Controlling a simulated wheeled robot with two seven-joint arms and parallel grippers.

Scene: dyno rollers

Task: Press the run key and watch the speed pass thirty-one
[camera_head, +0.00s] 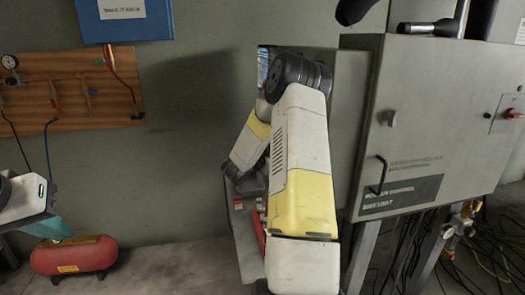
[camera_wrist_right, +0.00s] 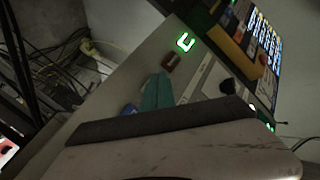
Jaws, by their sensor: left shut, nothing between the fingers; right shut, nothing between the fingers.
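I cannot tell which key is the run key, and no full speed reading is legible. My right gripper (camera_wrist_right: 155,92) has teal fingertips, shut and empty, over the panel; contact is unclear. In the head view my right arm hides much of the panel, whose edge (camera_head: 244,243) shows. My left gripper (camera_head: 45,228) is shut and empty at the far left, away from the panel.
A grey cabinet (camera_head: 430,110) stands right of my right arm. A red tank (camera_head: 74,256) lies on the floor at the left. A wooden board (camera_head: 60,92) with pipes hangs on the wall. Cables (camera_head: 490,255) cover the floor at the right. A lit screen (camera_wrist_right: 265,40) shows beyond the panel.

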